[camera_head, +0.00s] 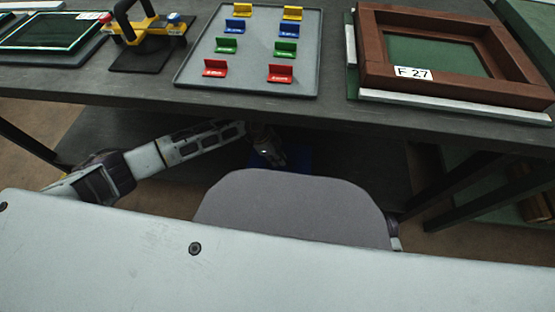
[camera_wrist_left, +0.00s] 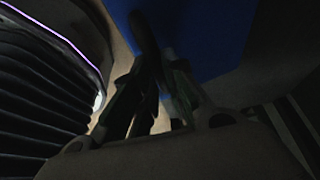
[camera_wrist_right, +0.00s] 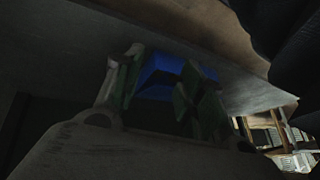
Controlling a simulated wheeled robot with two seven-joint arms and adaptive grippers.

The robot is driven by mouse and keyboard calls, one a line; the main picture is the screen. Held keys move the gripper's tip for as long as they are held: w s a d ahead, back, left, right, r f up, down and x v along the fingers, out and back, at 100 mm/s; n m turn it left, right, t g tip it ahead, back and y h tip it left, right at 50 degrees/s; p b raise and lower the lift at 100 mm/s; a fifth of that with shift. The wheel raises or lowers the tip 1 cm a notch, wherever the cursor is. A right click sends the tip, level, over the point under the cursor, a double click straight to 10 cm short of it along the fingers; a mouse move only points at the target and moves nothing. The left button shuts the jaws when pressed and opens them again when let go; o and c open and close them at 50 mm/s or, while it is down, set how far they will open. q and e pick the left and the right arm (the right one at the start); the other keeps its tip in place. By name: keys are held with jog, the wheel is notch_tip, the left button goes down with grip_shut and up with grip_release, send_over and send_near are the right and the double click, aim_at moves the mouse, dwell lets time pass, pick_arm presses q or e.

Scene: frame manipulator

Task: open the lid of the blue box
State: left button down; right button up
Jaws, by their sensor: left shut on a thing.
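The blue box (camera_head: 298,156) is under the table in the head view, mostly hidden behind my own grey body. Its blue surface fills the upper middle of the left wrist view (camera_wrist_left: 205,35). My left gripper (camera_head: 272,152) is at the box's left side. In the left wrist view its fingers (camera_wrist_left: 160,75) are shut on a dark, handle-like part against the blue face; the picture is too dark to show the grip clearly. My right gripper (camera_wrist_right: 160,85) is open, with the blue box (camera_wrist_right: 165,72) showing between and beyond its fingers. The lid's position cannot be made out.
The table (camera_head: 340,115) above carries a grey tray (camera_head: 213,50) with several coloured pieces, a brown wooden frame (camera_head: 450,85), a black-and-yellow tool (camera_head: 150,28) and a tablet-like panel (camera_head: 50,35). Table legs (camera_head: 465,195) stand at the right. The space under the table is dark and tight.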

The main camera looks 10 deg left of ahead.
pick_arm(q)
jog(key=shift+w+r+g+p, duration=0.4)
jog(key=shift+w+r+g, duration=0.1)
jog(key=shift+r, duration=0.15)
jog(key=shift+w+r+g, duration=0.3)
jog(key=shift+w+r, duration=0.05)
jog(key=shift+r, duration=0.05)
jog(key=shift+n+g, duration=0.3)
jog(key=shift+g, duration=0.3)
jog(key=w+r, duration=0.1)
jog(key=w+r+p, duration=0.1)
jog(key=w, duration=0.1)
jog(key=shift+w+a+r, duration=0.1)
jog(key=shift+w+r, duration=0.1)
jog(key=shift+r, duration=0.15)
pick_arm(e)
jog(key=shift+g+h, duration=0.4)
jog(key=r, duration=0.2)
jog(key=d+r, duration=0.1)
jog(key=r, duration=0.2)
jog(key=shift+s+d, duration=0.15)
